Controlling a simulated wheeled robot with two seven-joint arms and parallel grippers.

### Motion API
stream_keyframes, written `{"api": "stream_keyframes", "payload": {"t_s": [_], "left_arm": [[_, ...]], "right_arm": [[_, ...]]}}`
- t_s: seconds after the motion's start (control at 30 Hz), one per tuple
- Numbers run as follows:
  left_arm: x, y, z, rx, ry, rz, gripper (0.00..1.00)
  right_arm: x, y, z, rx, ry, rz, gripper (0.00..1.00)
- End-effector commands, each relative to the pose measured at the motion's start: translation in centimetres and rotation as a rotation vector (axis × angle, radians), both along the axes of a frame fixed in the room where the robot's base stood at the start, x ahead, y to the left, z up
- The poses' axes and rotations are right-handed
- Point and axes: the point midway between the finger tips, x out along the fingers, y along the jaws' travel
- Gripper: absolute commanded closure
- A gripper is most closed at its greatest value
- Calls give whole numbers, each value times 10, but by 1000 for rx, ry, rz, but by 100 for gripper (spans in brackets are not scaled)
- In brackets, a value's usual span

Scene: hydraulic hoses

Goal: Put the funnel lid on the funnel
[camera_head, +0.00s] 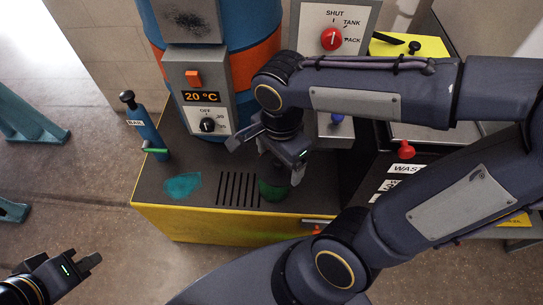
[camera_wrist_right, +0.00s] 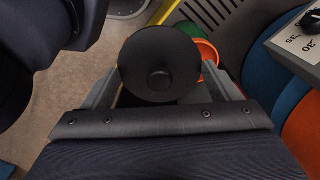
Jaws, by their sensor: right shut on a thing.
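My right gripper (camera_head: 290,160) is above the dark bench top, in front of the grey control box. In the right wrist view it is shut on the black round lid (camera_wrist_right: 160,60), which has a small knob at its middle. A green and orange round thing, apparently the funnel, shows behind the lid: its orange rim (camera_wrist_right: 208,50) is partly covered by the lid. In the head view a green part (camera_head: 272,191) shows below the gripper, mostly dark and partly hidden. I cannot tell whether lid and funnel touch. My left gripper (camera_head: 92,264) is low at the left, away from the bench.
The bench (camera_head: 165,212) has a yellow front edge, a slotted grille (camera_head: 238,190) and a teal patch (camera_head: 182,186). A blue-and-orange tank (camera_head: 255,65) with a 20 °C control box (camera_head: 198,92) stands behind. A blue hand pump (camera_head: 146,130) stands at the left.

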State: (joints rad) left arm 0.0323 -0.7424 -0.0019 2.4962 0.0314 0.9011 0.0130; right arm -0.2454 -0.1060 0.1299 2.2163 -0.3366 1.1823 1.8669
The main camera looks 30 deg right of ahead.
Motion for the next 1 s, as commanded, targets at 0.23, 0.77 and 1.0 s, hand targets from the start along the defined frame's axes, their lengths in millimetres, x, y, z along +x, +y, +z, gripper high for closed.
{"api": "stream_keyframes", "payload": {"t_s": [0.23, 0.77, 1.0], "left_arm": [[0, 0, -19, 0, 0, 0, 100], [0, 0, -36, 0, 0, 0, 100], [0, 0, -38, 0, 0, 0, 100]], "right_arm": [[48, -23, -42, -2, 5, -2, 42], [76, -36, -93, -1, 4, 2, 42], [77, -36, -106, -1, 0, 2, 42]]}}
